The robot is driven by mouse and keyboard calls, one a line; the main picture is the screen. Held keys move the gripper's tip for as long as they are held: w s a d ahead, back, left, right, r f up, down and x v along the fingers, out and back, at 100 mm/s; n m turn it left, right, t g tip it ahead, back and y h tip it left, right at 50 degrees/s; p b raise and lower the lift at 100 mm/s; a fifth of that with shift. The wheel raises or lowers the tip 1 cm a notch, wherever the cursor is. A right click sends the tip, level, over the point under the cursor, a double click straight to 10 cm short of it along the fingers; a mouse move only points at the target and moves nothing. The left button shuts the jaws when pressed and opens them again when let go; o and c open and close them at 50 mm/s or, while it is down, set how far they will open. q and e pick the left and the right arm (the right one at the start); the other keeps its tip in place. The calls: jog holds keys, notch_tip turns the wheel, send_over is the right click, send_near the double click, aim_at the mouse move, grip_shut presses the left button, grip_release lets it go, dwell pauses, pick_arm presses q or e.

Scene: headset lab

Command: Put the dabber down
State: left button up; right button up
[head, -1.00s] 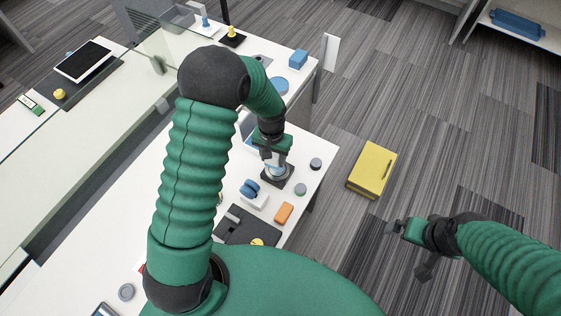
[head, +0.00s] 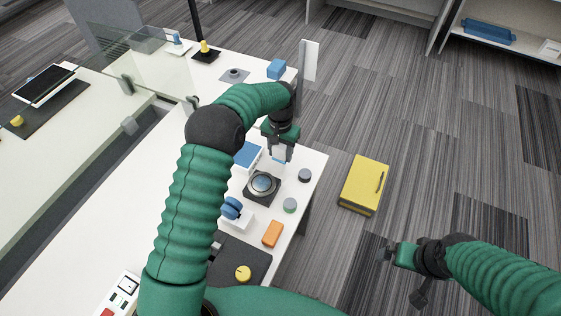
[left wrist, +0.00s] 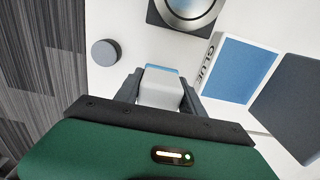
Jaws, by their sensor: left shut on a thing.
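The dabber (head: 278,154) is a small white block with a blue end. My left gripper (head: 279,150) is shut on it, and it also shows between the fingers in the left wrist view (left wrist: 160,88). The gripper is over the white table (head: 312,161), beyond the round silver-ringed fixture (head: 262,186) with a blue-grey centre on a black square base. A blue pad marked GLUE (left wrist: 237,70) lies close beside the dabber; in the head view the pad (head: 246,154) is left of the gripper. I cannot tell whether the dabber touches the table. My right gripper (head: 386,254) is over the floor.
A dark grey disc (head: 305,175) and a grey-green disc (head: 290,205) lie near the table's right edge. An orange block (head: 273,234) and a blue item on a white stand (head: 232,208) are nearer me. A yellow case (head: 364,184) is on the floor.

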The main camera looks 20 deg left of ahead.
aim_at(281, 146)
pick_arm(q)
jog(key=shift+f, duration=1.95)
jog(key=o, duration=1.2)
notch_tip(281, 146, up, 12)
jog(key=shift+f, duration=0.15)
jog(key=shift+s+r, duration=0.1)
jog(key=shift+r, duration=0.15)
jog(key=s+d+n+t, duration=0.1)
jog(key=s+t, duration=0.1)
jog(key=s, duration=2.4)
jog(key=shift+t, duration=0.3)
